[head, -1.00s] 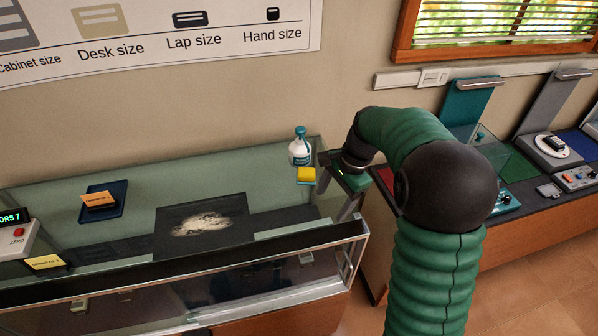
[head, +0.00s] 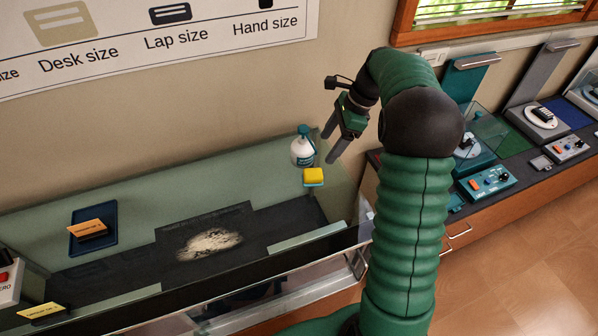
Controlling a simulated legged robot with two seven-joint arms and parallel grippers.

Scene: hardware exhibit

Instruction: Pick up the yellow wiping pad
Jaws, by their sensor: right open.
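The yellow wiping pad (head: 313,175) shows in the head view at the right end of the glass case, with a thin blue-green layer under it. A white spray bottle with a teal top (head: 302,148) stands just behind it. My right gripper (head: 332,146) is open and empty, above and to the right of the pad and bottle, its two fingers pointing down. It is apart from the pad in the picture; the exact height gap is hard to tell. My left gripper is not in view.
A pale powdery patch (head: 209,244) lies on a dark panel in the case. A blue tray (head: 93,228) with an orange label stands at left. The case's dark front rail (head: 190,279) runs below. A counter with devices (head: 487,182) is at right.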

